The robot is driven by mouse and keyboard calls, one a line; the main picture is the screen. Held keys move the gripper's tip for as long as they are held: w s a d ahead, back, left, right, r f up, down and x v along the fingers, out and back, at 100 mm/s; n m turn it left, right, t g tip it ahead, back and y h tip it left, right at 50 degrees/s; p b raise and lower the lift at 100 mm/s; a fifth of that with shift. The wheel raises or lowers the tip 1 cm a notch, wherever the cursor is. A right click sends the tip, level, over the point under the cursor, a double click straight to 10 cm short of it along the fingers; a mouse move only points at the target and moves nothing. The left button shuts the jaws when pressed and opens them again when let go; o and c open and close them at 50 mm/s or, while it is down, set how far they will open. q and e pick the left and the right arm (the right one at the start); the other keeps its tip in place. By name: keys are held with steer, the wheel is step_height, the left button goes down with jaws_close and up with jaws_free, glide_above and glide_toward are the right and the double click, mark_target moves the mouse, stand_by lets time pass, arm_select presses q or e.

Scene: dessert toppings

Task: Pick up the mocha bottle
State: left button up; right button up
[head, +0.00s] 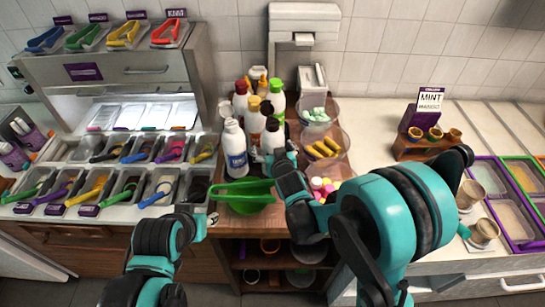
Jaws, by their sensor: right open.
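A cluster of upright squeeze bottles stands on the wooden counter in the middle of the head view. A white bottle with a blue label (235,150) is at the front left of it, and a dark brown bottle (271,137) stands behind and to its right. The labels are too small to read, so I cannot tell which bottle is the mocha. My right gripper (262,154) is open and empty, close to the right of the white bottle and in front of the brown one. My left gripper (212,218) is low at the counter's front edge, its jaws unclear.
A green scoop-like bowl (243,196) lies in front of the bottles. Clear bowls with yellow pieces (324,146) and pale green pieces (317,112) stand to the right. Topping trays (128,182) fill the left counter.

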steer(key=shift+w+f, duration=0.1)
steer(key=shift+w, duration=0.1)
steer(key=shift+s, duration=0.15)
steer(key=shift+c, duration=1.2)
steer(key=c, duration=1)
steer(key=shift+r, duration=0.2)
